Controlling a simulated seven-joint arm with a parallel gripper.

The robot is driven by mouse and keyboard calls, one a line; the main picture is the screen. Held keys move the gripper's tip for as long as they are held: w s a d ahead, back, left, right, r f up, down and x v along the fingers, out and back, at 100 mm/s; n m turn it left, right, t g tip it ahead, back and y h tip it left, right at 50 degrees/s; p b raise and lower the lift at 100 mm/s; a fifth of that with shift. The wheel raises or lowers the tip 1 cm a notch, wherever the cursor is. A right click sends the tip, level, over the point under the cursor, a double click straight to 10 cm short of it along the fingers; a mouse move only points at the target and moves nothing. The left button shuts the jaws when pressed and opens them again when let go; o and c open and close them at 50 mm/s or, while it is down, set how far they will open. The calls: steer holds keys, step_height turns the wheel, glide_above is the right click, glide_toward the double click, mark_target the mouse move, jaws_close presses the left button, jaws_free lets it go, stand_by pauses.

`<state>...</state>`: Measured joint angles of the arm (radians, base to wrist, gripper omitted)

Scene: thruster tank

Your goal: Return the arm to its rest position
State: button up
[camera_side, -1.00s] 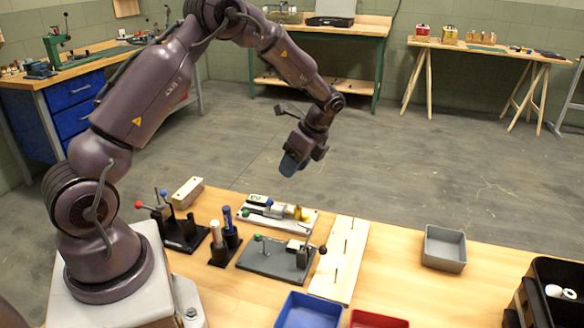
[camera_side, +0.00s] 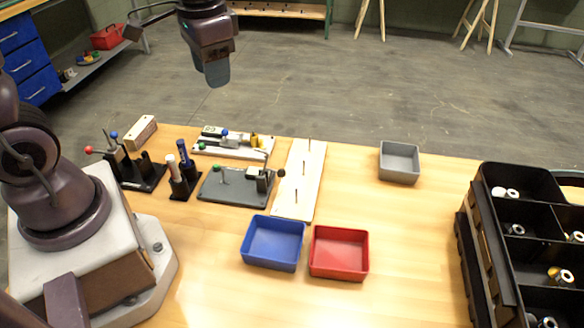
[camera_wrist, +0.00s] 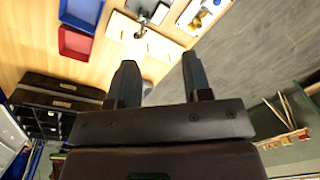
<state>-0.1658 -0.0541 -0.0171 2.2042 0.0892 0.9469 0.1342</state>
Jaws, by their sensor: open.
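My gripper (camera_side: 217,72) hangs in the air at the top of the side view, fingers pointing down, clear of the workbench (camera_side: 400,240). In the wrist view its two dark fingers (camera_wrist: 158,75) are spread with nothing between them. Most of my arm is cut off by the top of the side view. No rest position is marked.
On the bench are a white fixture (camera_side: 234,143), a dark grey fixture (camera_side: 225,192), a white board with pegs (camera_side: 290,195), a blue bin (camera_side: 273,243), a red bin (camera_side: 339,253) and a grey bin (camera_side: 399,162). A black compartment rack (camera_side: 525,218) stands right.

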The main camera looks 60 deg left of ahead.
steer(key=s+d+r+t+h, duration=0.1)
steer(key=s+d+r+t, duration=0.4)
steer(key=s+r, duration=0.2)
steer(key=shift+s+d, duration=0.2)
steer(key=shift+s, duration=0.5)
steer(key=shift+r, duration=0.1)
stand_by(2.7)
